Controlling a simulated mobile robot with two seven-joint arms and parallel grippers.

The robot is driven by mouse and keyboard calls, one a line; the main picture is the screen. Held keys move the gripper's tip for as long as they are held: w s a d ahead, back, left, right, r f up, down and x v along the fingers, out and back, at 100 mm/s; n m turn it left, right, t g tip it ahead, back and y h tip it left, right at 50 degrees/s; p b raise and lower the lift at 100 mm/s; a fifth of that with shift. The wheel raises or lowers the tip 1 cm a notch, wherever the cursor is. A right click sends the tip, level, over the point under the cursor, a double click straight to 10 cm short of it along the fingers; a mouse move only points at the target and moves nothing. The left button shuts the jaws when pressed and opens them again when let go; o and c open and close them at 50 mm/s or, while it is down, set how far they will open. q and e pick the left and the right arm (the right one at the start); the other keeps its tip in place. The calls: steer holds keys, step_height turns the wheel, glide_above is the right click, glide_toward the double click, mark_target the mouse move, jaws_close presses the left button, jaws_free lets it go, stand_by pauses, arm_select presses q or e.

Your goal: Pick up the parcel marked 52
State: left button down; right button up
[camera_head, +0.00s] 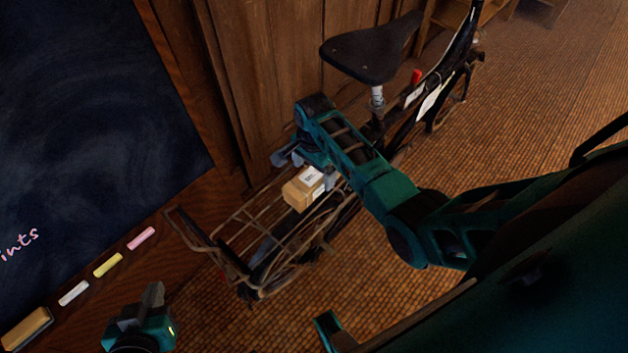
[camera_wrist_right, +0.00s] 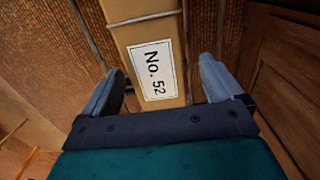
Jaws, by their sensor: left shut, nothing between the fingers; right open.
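The parcel (camera_head: 301,190) is a small brown cardboard box with a white label, lying on the bicycle's rear rack. In the right wrist view the parcel (camera_wrist_right: 147,32) has a label reading "No. 52". My right gripper (camera_head: 308,169) is open at the parcel. In the wrist view its fingers (camera_wrist_right: 163,72) lie on either side of the labelled end, with gaps visible; I cannot tell how deep they reach. My right arm hides part of the bicycle. My left gripper (camera_head: 153,291) is shut and empty, low at the left, away from the parcel.
The bicycle (camera_head: 372,62) with its wire rack (camera_head: 240,235) stands beside wooden panelling (camera_head: 285,50). A chalkboard (camera_head: 90,110) is at left, with pink (camera_head: 141,238), yellow (camera_head: 108,265) and white chalk (camera_head: 74,293) and an eraser (camera_head: 27,328) below. Woven floor lies open at right.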

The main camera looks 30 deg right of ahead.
mark_target(314, 174)
steer(key=f, duration=0.2)
steer(key=f+b, duration=0.1)
steer(key=shift+s+a+f, duration=0.1)
steer(key=shift+s+f, duration=0.1)
steer(key=shift+f, duration=0.15)
steer(key=shift+r, duration=0.1)
steer(key=c, duration=1.4)
